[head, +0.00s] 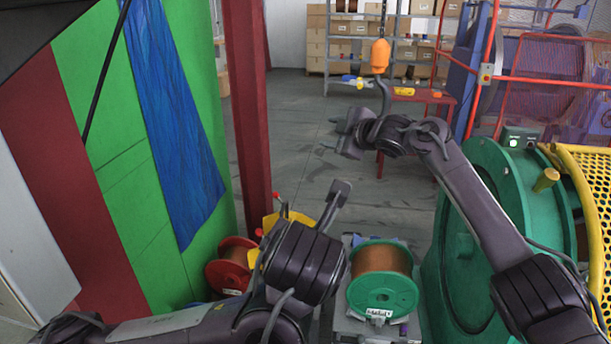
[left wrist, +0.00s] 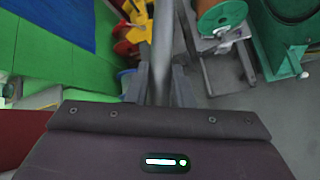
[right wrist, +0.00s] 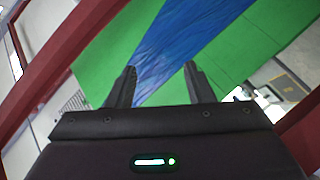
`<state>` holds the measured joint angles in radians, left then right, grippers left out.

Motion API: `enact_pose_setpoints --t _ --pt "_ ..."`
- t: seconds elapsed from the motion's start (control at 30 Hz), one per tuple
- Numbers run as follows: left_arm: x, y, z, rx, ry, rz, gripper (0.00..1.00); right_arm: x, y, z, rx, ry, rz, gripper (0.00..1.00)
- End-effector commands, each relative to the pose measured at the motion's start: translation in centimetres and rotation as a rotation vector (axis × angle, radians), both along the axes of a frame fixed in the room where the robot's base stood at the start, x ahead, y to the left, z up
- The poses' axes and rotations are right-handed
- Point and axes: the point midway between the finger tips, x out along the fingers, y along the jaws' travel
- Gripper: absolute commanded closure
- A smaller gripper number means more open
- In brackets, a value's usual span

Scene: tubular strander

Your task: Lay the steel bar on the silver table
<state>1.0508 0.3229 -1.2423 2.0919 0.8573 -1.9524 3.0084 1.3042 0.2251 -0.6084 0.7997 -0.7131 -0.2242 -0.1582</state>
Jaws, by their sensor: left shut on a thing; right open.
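The steel bar (left wrist: 162,45) is a plain grey rod in the left wrist view. My left gripper (left wrist: 160,88) is shut on it, and the bar runs away from between the fingers toward the top edge. In the head view my left wrist hides most of the grip, and I cannot make out the bar there. My right gripper (head: 331,136) is raised at the middle of the head view, open and empty. Its spread fingers also show in the right wrist view (right wrist: 160,80). A silver-grey table (head: 350,327) stands low in front, partly hidden, with a green-flanged copper spool (head: 383,291) on it.
A red-flanged spool (head: 232,264) and yellow parts stand left of the table. A red post (head: 247,110) rises behind them. A large green machine wheel (head: 512,190) and yellow mesh guard (head: 592,190) stand on the right. An orange hanging pendant (head: 380,56) is above my right arm.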

Motion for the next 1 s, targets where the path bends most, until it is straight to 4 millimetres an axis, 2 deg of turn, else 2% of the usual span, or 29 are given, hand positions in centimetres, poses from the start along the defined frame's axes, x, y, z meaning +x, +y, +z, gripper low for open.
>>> enact_pose_setpoints --t 0.03,0.1,0.23,0.37,0.4,0.53,0.63,0.73,0.87,1.0 --pt "0.0 0.0 0.2 -0.003 -0.004 -0.001 1.00 -0.9 2.3 2.3 -0.032 -0.044 0.061 0.53" --pt "0.0 0.0 0.2 -0.003 -0.004 -0.001 1.00 -2.5 5.5 4.6 -0.078 -0.093 0.149 0.53" --pt "0.0 0.0 0.2 -0.003 -0.004 -0.001 1.00 -6.4 11.5 7.7 -0.179 -0.178 0.329 0.53" --pt "0.0 0.0 0.2 -0.003 -0.004 -0.001 1.00 -11.5 17.2 9.3 -0.315 -0.243 0.529 0.53" --pt "0.0 0.0 0.2 -0.003 -0.004 -0.001 1.00 -13.3 18.8 9.5 -0.367 -0.259 0.596 0.53" --pt "0.0 0.0 0.2 -0.003 -0.004 -0.001 1.00 -19.4 22.4 8.5 -0.573 -0.270 0.809 0.53" --pt "0.0 0.0 0.2 -0.003 -0.004 -0.001 1.00 -23.1 23.0 6.8 -0.743 -0.232 0.937 0.53" --pt "0.0 0.0 0.2 -0.003 -0.004 -0.001 1.00 -25.8 21.7 4.9 -0.914 -0.153 1.022 0.53" --pt "0.0 0.0 0.2 -0.003 -0.004 -0.001 1.00 -27.9 17.9 3.3 -1.120 0.000 1.059 0.53" --pt "0.0 0.0 0.2 -0.003 -0.004 -0.001 1.00 -29.1 12.9 3.3 -1.274 0.182 1.014 0.53"
